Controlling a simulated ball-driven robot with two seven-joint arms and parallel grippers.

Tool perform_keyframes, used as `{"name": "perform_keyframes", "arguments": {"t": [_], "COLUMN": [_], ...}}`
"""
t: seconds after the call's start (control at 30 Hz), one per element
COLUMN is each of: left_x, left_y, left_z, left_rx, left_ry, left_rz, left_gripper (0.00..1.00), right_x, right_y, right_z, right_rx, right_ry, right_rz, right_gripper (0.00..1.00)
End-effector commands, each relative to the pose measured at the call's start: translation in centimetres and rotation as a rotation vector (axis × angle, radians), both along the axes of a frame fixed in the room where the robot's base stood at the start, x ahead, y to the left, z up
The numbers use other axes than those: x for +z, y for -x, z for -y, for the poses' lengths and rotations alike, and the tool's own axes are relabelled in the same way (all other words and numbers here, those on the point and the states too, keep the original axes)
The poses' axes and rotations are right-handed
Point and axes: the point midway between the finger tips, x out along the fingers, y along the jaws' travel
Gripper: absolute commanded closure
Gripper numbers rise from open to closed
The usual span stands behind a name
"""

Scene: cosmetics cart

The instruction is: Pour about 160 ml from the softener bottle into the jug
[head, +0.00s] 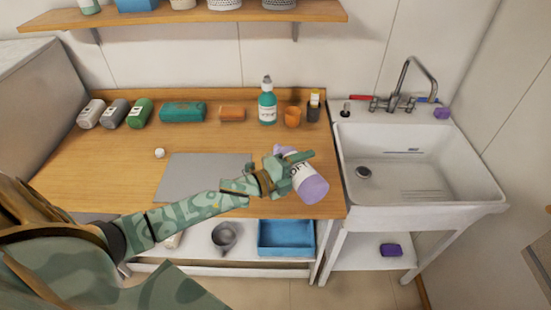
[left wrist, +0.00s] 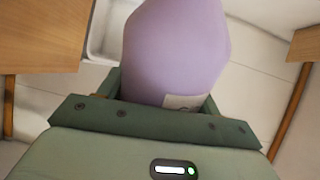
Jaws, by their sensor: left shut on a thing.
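The softener bottle (head: 312,189) is lilac with a white label. My left gripper (head: 290,173) is shut around it and holds it over the right front of the wooden counter, by the sink. The bottle is tilted, with its broad lilac end toward the lower right; its other end is partly hidden by the gripper. In the left wrist view the lilac bottle (left wrist: 175,50) fills the space between the fingers. A grey vessel with a handle, which looks like the jug (head: 224,236), stands on the shelf below the counter. My right gripper is not in view.
A grey mat (head: 200,175) lies on the counter (head: 120,185). A teal bottle (head: 267,106) and an orange cup (head: 292,117) stand at the back. A blue tray (head: 286,238) sits on the lower shelf. The white sink (head: 405,160) is at the right.

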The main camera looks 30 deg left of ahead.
Motion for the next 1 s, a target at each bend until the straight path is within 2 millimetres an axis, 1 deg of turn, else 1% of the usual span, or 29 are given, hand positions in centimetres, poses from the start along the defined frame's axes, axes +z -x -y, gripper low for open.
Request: {"name": "perform_keyframes", "arguments": {"t": [1.0], "left_x": [0.13], "left_y": [-0.09], "left_z": [-0.06], "left_rx": [0.0], "left_ry": [0.049], "left_rz": [-0.024], "left_gripper": [0.75], "right_x": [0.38], "right_y": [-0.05], "right_z": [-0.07], "right_rx": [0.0], "right_ry": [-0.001], "right_rz": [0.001], "right_gripper": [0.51]}}
